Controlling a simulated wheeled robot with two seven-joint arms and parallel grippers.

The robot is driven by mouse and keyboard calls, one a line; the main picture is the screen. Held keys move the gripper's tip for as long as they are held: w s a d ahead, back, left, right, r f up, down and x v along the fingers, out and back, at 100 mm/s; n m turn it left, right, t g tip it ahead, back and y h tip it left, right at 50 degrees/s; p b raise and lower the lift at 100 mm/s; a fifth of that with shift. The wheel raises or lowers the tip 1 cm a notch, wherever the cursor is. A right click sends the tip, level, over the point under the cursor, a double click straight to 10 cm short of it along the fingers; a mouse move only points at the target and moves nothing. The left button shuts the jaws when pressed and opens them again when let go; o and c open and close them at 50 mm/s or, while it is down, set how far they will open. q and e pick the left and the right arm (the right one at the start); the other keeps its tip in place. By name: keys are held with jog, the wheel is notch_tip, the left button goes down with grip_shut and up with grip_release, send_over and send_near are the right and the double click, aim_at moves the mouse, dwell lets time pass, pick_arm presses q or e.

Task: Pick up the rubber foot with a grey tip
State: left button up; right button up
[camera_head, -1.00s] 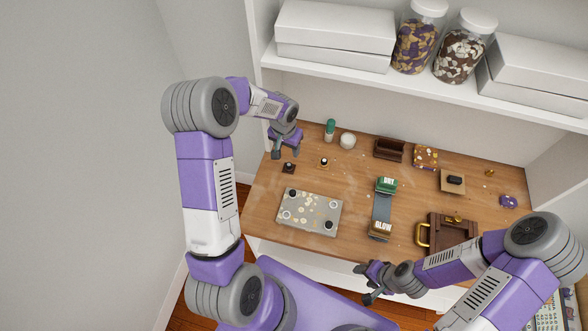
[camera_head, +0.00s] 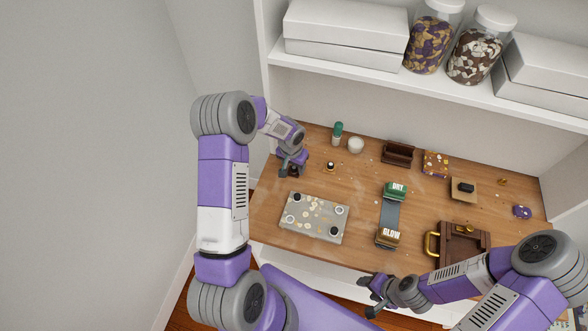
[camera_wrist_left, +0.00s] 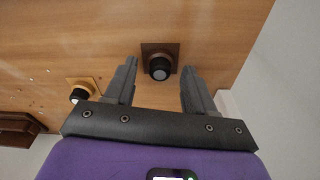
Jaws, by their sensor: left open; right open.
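A black rubber foot with a grey tip (camera_wrist_left: 159,68) stands on a small dark brown square in the left wrist view. A second black foot (camera_wrist_left: 78,95) with a paler, whitish tip stands on a tan square to its left; it also shows in the head view (camera_head: 330,166). My left gripper (camera_head: 291,170) is open and low over the dark square, its fingers on either side of the grey-tipped foot, apart from it. In the head view the gripper mostly hides that foot. My right gripper (camera_head: 371,291) is open and empty in front of the table's front edge.
A grey speckled plate (camera_head: 314,222) with round pieces at its corners lies in front. A green-capped bottle (camera_head: 338,133) and white cup (camera_head: 356,145) stand behind. DRY and GLOW blocks (camera_head: 389,218) and a brown case (camera_head: 463,243) are to the right.

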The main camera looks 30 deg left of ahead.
pick_arm(q)
grip_shut()
dwell(0.3)
jog(key=shift+r, duration=0.1)
